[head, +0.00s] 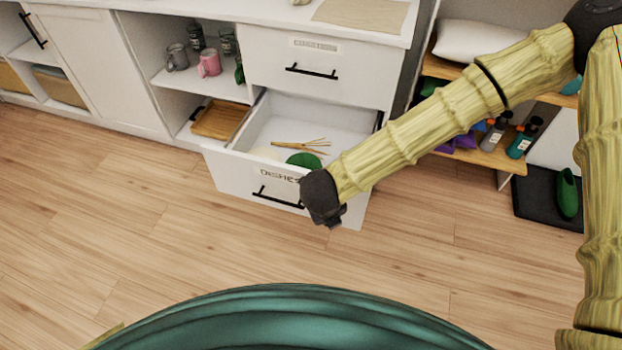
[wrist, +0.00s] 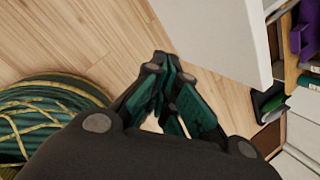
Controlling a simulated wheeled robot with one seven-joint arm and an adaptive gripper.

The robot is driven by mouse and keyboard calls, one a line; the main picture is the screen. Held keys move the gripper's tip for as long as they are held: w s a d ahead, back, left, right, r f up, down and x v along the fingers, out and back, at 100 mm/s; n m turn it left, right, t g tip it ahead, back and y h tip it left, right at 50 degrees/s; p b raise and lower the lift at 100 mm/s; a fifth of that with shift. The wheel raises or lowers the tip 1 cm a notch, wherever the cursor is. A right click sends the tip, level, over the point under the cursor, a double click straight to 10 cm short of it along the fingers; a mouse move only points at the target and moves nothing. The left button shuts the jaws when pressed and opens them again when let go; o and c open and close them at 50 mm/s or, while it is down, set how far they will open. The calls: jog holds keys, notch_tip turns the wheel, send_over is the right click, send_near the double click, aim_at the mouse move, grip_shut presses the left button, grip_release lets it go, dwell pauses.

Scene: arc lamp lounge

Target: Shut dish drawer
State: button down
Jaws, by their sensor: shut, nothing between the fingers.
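The dish drawer (head: 226,174) is the lower drawer of the white cabinet and stands pulled out. Its front bears a label partly hidden by my arm and a black bar handle (head: 277,197). Inside lie a wooden utensil (head: 300,146) and a green round item (head: 304,160). My gripper (head: 333,222) is in front of the drawer front's right part, to the right of the handle. In the wrist view my gripper (wrist: 165,95) is shut and empty, with a white panel (wrist: 215,35) beyond it. I cannot tell whether it touches the drawer.
The upper drawer (head: 313,69) is closed. An open shelf at left holds mugs (head: 208,64) and a wooden tray (head: 220,119). At right, a wooden shelf (head: 492,150) holds bottles, and a dark mat (head: 540,208) bears a green shoe. The wood floor before the drawer is clear.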

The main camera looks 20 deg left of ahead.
jog(key=a+r+m+g, duration=0.1)
jog(key=a+r+m, duration=0.25)
jog(key=r, duration=0.25)
jog(key=a+r+m, duration=0.3)
jog(key=r+m, duration=0.2)
jog(key=r, duration=0.2)
jog(key=w+f+b, duration=0.2)
jog(key=w+f, duration=0.4)
jog(key=f, duration=0.4)
jog(key=shift+w, duration=0.25)
jog(key=shift+r, duration=0.1)
